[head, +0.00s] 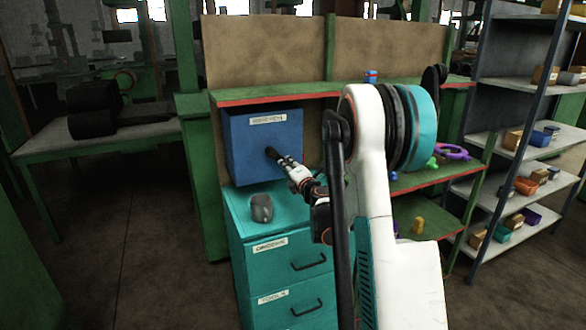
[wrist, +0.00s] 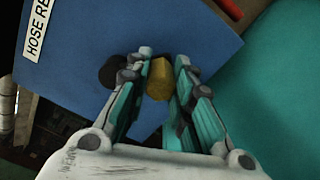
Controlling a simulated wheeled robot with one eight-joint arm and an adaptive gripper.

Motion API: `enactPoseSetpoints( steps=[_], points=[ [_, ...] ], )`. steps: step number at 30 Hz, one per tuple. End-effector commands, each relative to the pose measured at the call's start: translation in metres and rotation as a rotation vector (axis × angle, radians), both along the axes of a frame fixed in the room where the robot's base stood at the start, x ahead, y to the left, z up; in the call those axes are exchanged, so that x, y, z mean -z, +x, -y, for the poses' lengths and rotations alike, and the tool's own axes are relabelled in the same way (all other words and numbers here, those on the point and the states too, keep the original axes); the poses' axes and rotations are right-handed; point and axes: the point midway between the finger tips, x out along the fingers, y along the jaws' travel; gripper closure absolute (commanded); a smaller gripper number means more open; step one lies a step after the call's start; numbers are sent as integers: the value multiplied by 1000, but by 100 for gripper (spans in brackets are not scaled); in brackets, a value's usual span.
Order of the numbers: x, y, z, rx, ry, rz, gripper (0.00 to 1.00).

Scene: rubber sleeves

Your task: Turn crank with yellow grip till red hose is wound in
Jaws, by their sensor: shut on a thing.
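The blue hose reel box (head: 240,145) stands on the teal drawer cabinet and has a white label on its front. It fills much of the wrist view (wrist: 205,45), where the label begins "HOSE RE". My gripper (head: 277,157) is at the box's front in the head view. In the wrist view my gripper (wrist: 158,88) has its fingers on both sides of the yellow grip (wrist: 158,78) and is shut on it. A dark round part (wrist: 112,72) shows beside the left finger. A red piece (wrist: 230,9) shows at the top; I cannot tell if it is the hose. The crank arm is mostly hidden.
The teal drawer cabinet (head: 285,250) stands below the box, with a grey rounded object (head: 262,208) on its top. A green shelf unit with red edges (head: 430,178) stands behind my arm. A grey rack (head: 515,140) with small boxes is at right. Floor at left is clear.

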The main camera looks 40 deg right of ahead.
Motion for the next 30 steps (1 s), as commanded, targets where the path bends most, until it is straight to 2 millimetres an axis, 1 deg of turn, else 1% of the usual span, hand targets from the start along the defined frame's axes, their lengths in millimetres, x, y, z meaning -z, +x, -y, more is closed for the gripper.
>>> enactPoseSetpoints(
  steps=[3,10,24,25,27,30],
  points=[
    [3,1,-3,-1,50,12,100],
    [5,2,-5,-1,104,25,100],
    [5,1,-5,0,115,28,100],
    [5,1,-5,0,115,28,72],
    [5,1,-5,0,115,28,57],
    [5,2,-5,0,115,28,57]
  ],
)
